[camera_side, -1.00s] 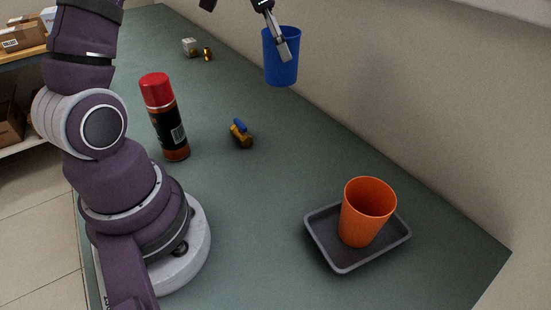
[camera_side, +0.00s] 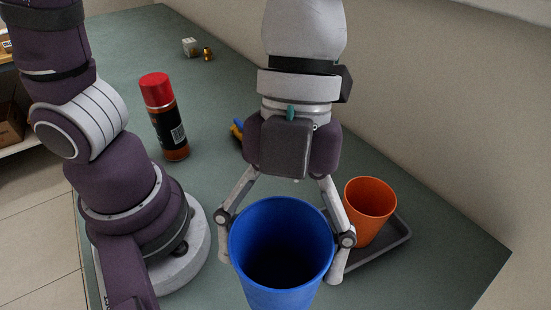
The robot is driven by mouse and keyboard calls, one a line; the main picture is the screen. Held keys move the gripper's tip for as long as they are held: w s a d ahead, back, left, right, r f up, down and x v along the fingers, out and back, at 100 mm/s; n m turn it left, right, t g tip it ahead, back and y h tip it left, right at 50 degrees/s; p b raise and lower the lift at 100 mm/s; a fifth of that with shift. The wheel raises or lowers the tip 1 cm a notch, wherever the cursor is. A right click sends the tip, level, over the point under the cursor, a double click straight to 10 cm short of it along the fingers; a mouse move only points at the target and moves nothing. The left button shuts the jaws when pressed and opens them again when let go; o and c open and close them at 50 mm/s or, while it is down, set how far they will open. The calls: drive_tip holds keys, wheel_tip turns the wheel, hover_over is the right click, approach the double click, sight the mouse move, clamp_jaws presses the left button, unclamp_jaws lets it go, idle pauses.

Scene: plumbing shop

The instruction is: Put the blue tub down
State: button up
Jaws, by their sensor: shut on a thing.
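The blue tub (camera_side: 282,285) is upright with its open mouth toward the camera, low in the middle of the side view. It looks raised close to the camera, and its lower end is cut off by the picture's bottom edge. My gripper (camera_side: 282,250) is shut on the blue tub, with one finger on the left side and one on the right side of it. The inside of the tub is dark and looks empty.
An orange tub (camera_side: 370,205) stands in a dark grey tray (camera_side: 397,240) at right, partly hidden by my gripper. A red-capped spray can (camera_side: 165,118) stands at left. A blue-handled valve (camera_side: 237,130) is mostly hidden. Small fittings (camera_side: 198,49) lie at the back. The bench's right corner is clear.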

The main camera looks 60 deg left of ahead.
sight(291, 221)
wheel_tip(291, 221, down, 14)
drive_tip(key=shift+w+f, duration=0.1)
drive_tip(key=shift+f, duration=0.15)
idle(0.3)
drive_tip(key=o, duration=1)
drive_tip(key=shift+c, duration=0.2)
drive_tip(key=v, duration=1.2)
drive_tip(key=w+a+r+n+t+y, duration=0.1)
drive_tip(key=a+n+t, duration=0.3)
drive_tip(key=a+n, duration=0.4)
drive_tip(key=w+a+r+n+t+y, duration=0.2)
drive_tip(key=a+n, duration=0.7)
drive_tip(key=n, duration=1)
wheel_tip(291, 221, up, 2)
drive_tip(key=t, duration=0.2)
drive_tip(key=shift+r+t, duration=0.15)
drive_tip(key=shift+t, duration=0.25)
